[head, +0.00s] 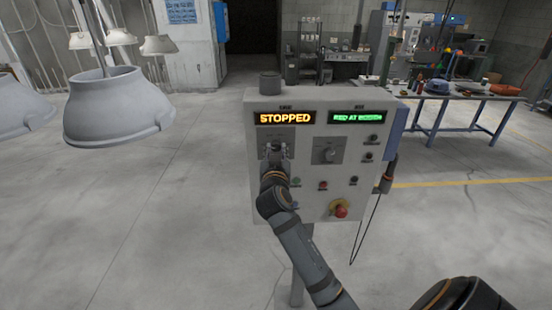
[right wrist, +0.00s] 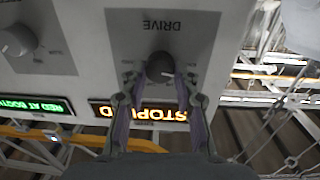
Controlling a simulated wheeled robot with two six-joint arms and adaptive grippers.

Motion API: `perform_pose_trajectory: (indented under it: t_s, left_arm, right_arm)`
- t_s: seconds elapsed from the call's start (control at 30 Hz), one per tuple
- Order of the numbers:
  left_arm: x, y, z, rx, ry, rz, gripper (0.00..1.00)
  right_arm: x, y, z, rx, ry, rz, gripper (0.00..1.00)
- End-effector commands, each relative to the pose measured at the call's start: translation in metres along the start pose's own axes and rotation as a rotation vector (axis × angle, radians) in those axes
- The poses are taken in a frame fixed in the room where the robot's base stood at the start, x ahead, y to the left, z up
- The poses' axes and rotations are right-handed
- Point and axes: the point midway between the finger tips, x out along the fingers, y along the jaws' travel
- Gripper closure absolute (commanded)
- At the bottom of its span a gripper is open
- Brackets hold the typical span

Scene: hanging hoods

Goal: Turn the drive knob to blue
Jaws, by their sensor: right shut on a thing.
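The control box (head: 310,205) stands in the middle of the head view. The drive knob (right wrist: 160,63) is a dark round knob under the upside-down DRIVE label in the right wrist view, with a small pale mark on it. My right gripper (right wrist: 158,78) is shut on it, one finger on each side; in the head view the gripper (head: 274,152) covers the knob. The amber display (head: 285,117) above it reads STOPPED. No blue mark by the knob is clear to me. My left gripper is not in view.
A second, grey knob (head: 328,151) sits right of the drive knob, below a green-lit display (head: 363,116). A red emergency button (head: 340,210) is low on the box. Grey hoods (head: 115,115) hang at left. A blue workbench (head: 450,92) stands behind at right.

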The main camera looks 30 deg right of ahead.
Motion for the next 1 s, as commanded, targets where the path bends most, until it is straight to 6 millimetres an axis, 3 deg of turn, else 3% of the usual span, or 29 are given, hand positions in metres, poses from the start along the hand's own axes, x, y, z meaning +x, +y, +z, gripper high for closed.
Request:
perform_pose_trajectory:
  t_s: [0.03, 0.1, 0.5, 1.0]
  left_arm:
    - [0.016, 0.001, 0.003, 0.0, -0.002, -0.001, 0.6]
    - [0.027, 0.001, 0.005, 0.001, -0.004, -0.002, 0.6]
    - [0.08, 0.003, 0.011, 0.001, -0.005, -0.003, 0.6]
    - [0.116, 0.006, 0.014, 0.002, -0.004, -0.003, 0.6]
  right_arm:
    - [0.0, 0.0, 0.008, 0.04, 0.0, -0.001, 1.0]
    - [0.001, 0.0, 0.008, 0.105, -0.002, -0.002, 1.0]
    - [0.0, 0.0, 0.006, 0.478, -0.023, -0.005, 1.0]
    - [0.0, 0.0, 0.002, 0.792, -0.042, -0.009, 1.0]
